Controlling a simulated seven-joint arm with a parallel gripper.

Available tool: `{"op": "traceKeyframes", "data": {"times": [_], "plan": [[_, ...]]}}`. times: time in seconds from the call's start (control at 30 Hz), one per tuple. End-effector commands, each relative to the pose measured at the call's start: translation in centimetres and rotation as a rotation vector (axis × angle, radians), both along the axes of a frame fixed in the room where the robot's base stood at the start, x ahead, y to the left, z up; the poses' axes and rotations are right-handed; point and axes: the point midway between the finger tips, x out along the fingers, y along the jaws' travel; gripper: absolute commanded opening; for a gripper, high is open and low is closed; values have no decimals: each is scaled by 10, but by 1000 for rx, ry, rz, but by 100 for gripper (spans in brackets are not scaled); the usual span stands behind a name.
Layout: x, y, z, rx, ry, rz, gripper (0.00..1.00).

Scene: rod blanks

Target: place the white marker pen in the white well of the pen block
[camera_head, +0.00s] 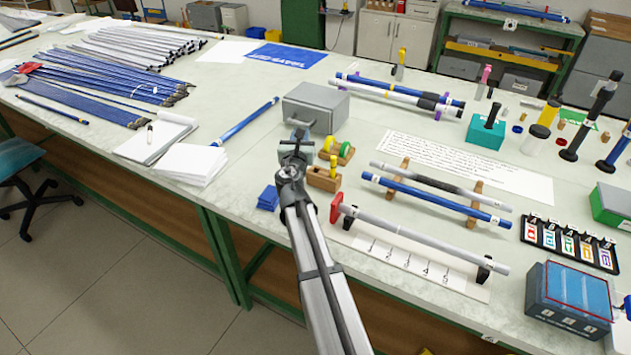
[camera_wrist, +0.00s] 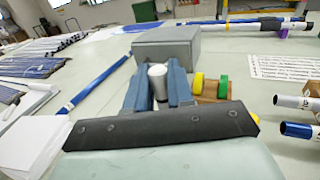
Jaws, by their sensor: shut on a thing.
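My gripper (camera_head: 296,140) is in front of a grey box on the bench. In the wrist view my gripper (camera_wrist: 158,92) is shut on a white, round-ended piece, which looks like the white marker pen (camera_wrist: 158,72); it stands roughly upright between the blue-grey fingers, its lower part hidden. In the head view the pen cannot be made out. I cannot tell for sure which thing is the pen block, and no white well is clear. A small wooden block (camera_head: 322,180) with a yellow piece stands just right of my wrist. A teal block (camera_head: 484,133) holding a dark upright piece stands farther right.
The grey box (camera_head: 316,107) stands close behind my gripper; it also shows in the wrist view (camera_wrist: 165,47). A wooden holder with green and yellow rolls (camera_head: 341,151) is to the right. Paper (camera_head: 187,163) lies left.

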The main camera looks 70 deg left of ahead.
Motion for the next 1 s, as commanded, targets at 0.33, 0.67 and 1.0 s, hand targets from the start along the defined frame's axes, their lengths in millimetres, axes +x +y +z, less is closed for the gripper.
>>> {"op": "traceKeyframes", "data": {"times": [0.33,0.67,1.0], "plan": [[36,0,28,0,0,-235,0],[43,-6,-7,-3,-2,-278,0],[43,-6,-36,0,-1,-276,0]]}}
